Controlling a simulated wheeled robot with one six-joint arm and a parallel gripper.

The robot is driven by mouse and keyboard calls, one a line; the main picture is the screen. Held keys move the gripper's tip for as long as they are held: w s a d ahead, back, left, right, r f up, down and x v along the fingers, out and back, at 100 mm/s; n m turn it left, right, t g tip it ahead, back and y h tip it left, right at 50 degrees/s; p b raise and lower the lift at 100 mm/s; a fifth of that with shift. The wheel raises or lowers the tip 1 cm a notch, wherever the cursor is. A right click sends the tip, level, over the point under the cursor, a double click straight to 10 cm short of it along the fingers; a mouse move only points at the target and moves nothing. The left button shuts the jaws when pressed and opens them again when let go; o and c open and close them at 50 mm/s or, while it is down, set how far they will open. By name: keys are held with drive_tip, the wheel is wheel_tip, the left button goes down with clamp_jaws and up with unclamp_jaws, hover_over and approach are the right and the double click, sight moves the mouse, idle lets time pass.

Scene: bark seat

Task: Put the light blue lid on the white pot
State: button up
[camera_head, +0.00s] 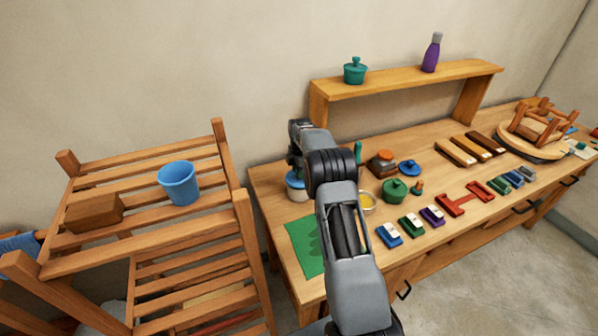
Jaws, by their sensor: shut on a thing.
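The white pot (297,194) stands at the left end of the workbench, partly hidden behind my arm. The light blue lid (294,180) is at the pot's top, just below my gripper (294,168). My gripper points down there and is shut on the lid; its fingertips are small and mostly hidden. I cannot tell whether the lid is fully seated on the rim or slightly above it.
A darker blue lid (409,167), a green lidded pot (395,190) and a yellow-filled bowl (366,202) are right of my arm. A green mat (304,246) lies in front of the pot. A slatted rack (150,220) with a blue bucket (179,184) stands left. A raised shelf (410,80) is behind.

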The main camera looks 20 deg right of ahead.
drive_tip(key=shift+f+b, duration=0.35)
drive_tip(key=shift+f, duration=0.2)
idle(0.4)
drive_tip(key=o, duration=1)
drive_tip(key=shift+o, duration=0.4)
drive_tip(key=o, duration=0.6)
drive_tip(key=shift+o, duration=0.2)
drive_tip(key=shift+r, duration=0.2)
drive_tip(key=shift+r+p, duration=2.25)
drive_tip(key=shift+r, duration=1.05)
